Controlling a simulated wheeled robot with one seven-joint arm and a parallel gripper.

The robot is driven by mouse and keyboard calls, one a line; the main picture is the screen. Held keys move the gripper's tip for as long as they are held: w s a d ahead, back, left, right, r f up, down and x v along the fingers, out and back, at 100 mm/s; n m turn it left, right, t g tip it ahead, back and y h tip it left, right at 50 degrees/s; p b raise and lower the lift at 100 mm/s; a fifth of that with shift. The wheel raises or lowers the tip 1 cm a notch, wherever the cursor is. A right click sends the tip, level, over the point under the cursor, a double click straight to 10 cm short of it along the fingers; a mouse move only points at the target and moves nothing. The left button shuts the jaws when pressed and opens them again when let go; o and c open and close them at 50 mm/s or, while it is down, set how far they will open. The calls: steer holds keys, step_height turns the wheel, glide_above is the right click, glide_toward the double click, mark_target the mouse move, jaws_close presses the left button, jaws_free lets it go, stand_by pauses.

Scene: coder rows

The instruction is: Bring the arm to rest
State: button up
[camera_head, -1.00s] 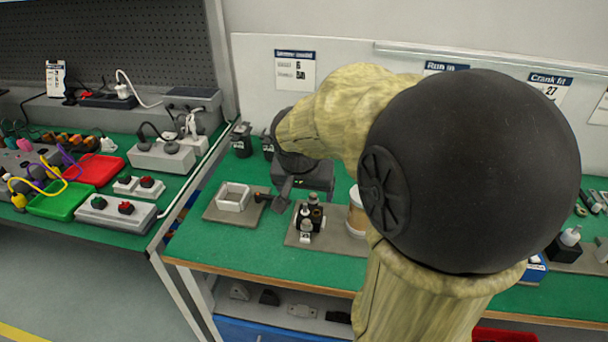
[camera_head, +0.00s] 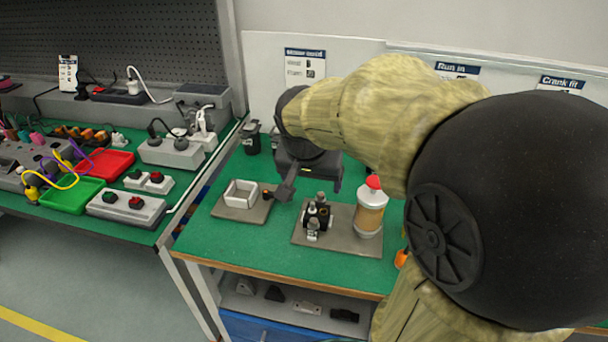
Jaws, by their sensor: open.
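My arm spans the right half of the head view, with its large black joint in front at the right. My gripper (camera_head: 284,190) hangs at the end of the arm over the green bench (camera_head: 237,240), pointing down. It is open and nothing shows between its fingers. It is just right of a white square frame (camera_head: 241,194) on a grey-brown plate, and left of and behind a cluster of small black and metal parts (camera_head: 317,217). Whether the fingertips touch the bench or plate cannot be told.
A bottle with a red tip (camera_head: 370,208) stands on a second plate (camera_head: 340,243), close to my forearm. A dark container (camera_head: 251,138) stands at the back. The left bench holds a green tray (camera_head: 72,196), a red tray (camera_head: 105,163) and electrical boxes.

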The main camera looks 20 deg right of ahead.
steer(key=s+a+f+n+y, duration=0.1)
steer(key=s+a+f+n, duration=0.15)
steer(key=f, duration=0.25)
steer(key=s+a+f+n+g+y, duration=0.1)
steer(key=s+a+f+n, duration=0.15)
steer(key=f, duration=0.25)
steer(key=s+a+f+n+y, duration=0.1)
steer(key=s+a+f+n, duration=0.15)
steer(key=f, duration=0.25)
step_height(320, 180, up, 22)
steer(key=w+p, duration=0.1)
steer(key=p, duration=2)
steer(key=shift+w+a, duration=0.1)
